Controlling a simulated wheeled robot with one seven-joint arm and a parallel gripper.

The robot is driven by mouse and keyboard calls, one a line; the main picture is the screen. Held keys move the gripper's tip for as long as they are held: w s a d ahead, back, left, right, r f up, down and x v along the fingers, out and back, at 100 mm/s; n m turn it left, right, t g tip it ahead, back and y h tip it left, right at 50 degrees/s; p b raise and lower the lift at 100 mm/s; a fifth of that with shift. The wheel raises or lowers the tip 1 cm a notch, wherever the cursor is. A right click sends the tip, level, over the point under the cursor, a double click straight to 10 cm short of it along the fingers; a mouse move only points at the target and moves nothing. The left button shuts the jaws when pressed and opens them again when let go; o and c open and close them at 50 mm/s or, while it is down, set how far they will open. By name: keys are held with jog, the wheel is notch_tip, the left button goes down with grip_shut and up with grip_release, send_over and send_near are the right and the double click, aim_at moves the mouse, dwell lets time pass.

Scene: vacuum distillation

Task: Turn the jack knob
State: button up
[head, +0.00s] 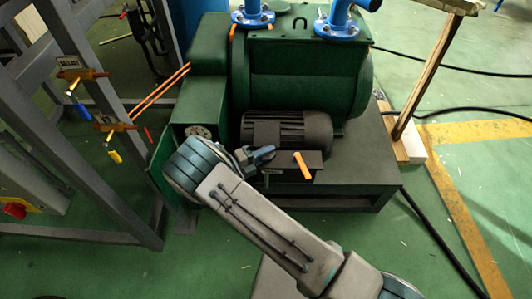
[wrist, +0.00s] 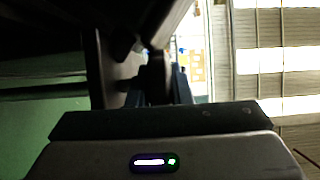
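I cannot surely make out a jack knob. The nearest candidate is an orange handle (head: 302,165) on a dark plate at the front of the green pump unit (head: 305,75). My gripper (head: 264,157) is just left of this handle, in front of the black ribbed motor (head: 287,130); my arm's wrist partly hides it. In the wrist view, my gripper's fingers (wrist: 158,92) are dark, with a dark rounded part between or just beyond them. Whether they touch or grip it is too dark to tell.
A grey metal frame (head: 85,110) with yellow- and blue-handled valves stands at the left. Blue flanged pipes (head: 252,15) rise from the pump. A wooden post (head: 428,75) stands at the right. Black cables cross the green floor, which is mostly clear at the right.

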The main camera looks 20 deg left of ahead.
jog(key=shift+o, duration=1.4)
jog(key=v, duration=1.3)
jog(key=shift+s+a+p, duration=0.25)
jog(key=shift+s+p, duration=0.1)
jog(key=shift+s, duration=0.1)
